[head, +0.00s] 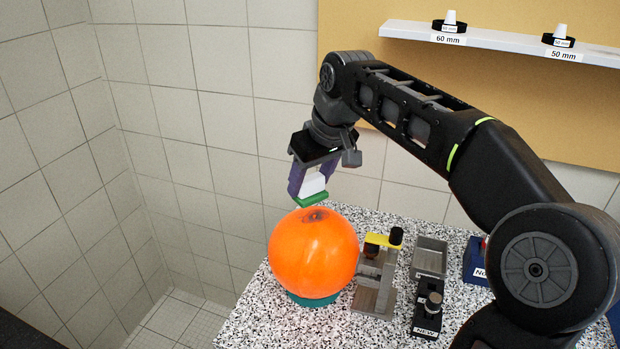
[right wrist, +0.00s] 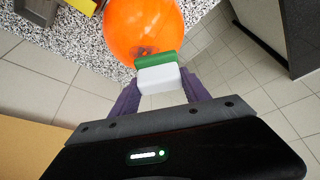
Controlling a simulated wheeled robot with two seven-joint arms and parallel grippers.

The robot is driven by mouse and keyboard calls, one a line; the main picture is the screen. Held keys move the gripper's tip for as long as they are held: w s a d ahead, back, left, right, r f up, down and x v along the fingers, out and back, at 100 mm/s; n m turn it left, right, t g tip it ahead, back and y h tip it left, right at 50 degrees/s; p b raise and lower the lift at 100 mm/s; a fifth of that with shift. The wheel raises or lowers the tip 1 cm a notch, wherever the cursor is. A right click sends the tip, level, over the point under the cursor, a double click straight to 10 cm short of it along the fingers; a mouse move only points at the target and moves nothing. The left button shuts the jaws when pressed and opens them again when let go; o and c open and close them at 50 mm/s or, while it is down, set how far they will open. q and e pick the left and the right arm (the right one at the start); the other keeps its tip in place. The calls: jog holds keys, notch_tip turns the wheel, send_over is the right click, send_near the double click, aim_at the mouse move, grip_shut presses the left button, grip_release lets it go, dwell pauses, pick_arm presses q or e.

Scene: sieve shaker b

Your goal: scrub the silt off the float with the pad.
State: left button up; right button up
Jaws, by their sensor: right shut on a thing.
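The float is a large orange ball (head: 312,258) resting on a dark green ring (head: 313,299) on the speckled counter. A brownish silt patch (head: 313,215) lies on its top; it also shows in the right wrist view (right wrist: 146,51). My right gripper (head: 313,186) is shut on the pad's white block, which has a green underside (head: 312,200). The pad (right wrist: 158,76) is at the float's top edge beside the silt; I cannot tell whether it touches. My left gripper is not in view.
A metal stand with a yellow part (head: 382,240), a grey open tray (head: 430,256) and a black labelled device (head: 428,315) stand right of the float. A blue box (head: 476,262) is farther right. A shelf (head: 500,42) hangs on the back wall. Floor lies open left of the counter.

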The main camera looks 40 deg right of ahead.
aim_at(312, 194)
jog(key=shift+w+r, duration=0.1)
jog(key=shift+r, duration=0.1)
dwell(0.3)
jog(key=shift+f, duration=0.75)
notch_tip(312, 194, down, 4)
jog(key=shift+r+b, duration=0.15)
jog(key=shift+b, duration=0.75)
jog(key=shift+f+b, duration=0.35)
jog(key=shift+f, duration=0.1)
jog(key=shift+f+b, duration=0.8)
jog(key=shift+f, duration=0.15)
